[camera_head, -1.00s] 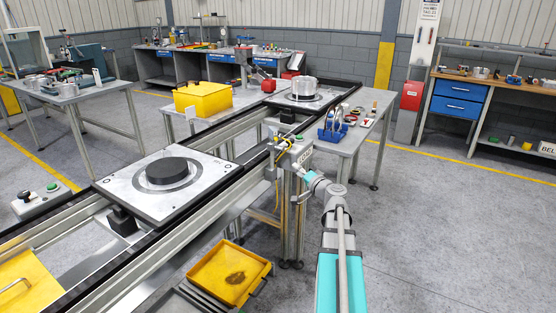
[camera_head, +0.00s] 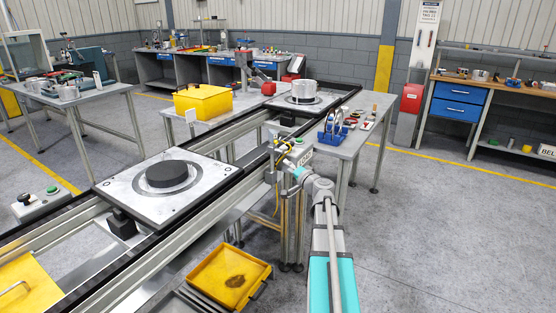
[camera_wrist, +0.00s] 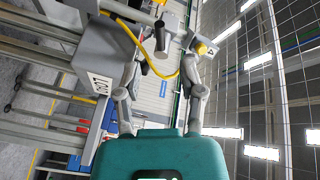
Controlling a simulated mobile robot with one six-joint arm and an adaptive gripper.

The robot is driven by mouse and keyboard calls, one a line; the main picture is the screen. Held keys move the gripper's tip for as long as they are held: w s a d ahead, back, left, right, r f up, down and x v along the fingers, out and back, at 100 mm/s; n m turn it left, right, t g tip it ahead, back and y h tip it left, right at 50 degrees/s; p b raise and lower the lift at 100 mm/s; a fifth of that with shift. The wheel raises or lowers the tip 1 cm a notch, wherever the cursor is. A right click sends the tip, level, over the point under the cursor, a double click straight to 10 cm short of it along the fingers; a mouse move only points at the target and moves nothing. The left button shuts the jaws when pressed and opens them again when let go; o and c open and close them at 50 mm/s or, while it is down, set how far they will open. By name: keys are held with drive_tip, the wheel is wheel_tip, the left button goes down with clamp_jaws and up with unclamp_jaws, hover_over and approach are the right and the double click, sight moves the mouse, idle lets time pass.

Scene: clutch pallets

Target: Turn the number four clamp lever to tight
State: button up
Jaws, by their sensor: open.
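In the head view my gripper (camera_head: 283,150) is small and at the conveyor's near side, beside a grey control box (camera_head: 301,158). In the wrist view my gripper (camera_wrist: 160,68) is open, with its two fingers spread to either side. A dark grey lever-like bar (camera_wrist: 161,57) shows between and beyond the fingertips, with no clear contact. A yellow hose or cable (camera_wrist: 130,37) curves across that space. I cannot read a number four on any lever, and the head view is too small to show the lever apart from my gripper.
A pallet (camera_head: 218,176) with a black disc (camera_head: 166,174) sits on the conveyor at left. A second pallet with a metal part (camera_head: 304,91) is farther back. The box (camera_wrist: 97,72) stands close left of my gripper in the wrist view. A yellow tray (camera_head: 230,276) lies low down. Floor at right is clear.

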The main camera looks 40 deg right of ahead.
sight(278, 157)
drive_tip(key=w, duration=0.8)
drive_tip(key=shift+d, duration=0.15)
clamp_jaws()
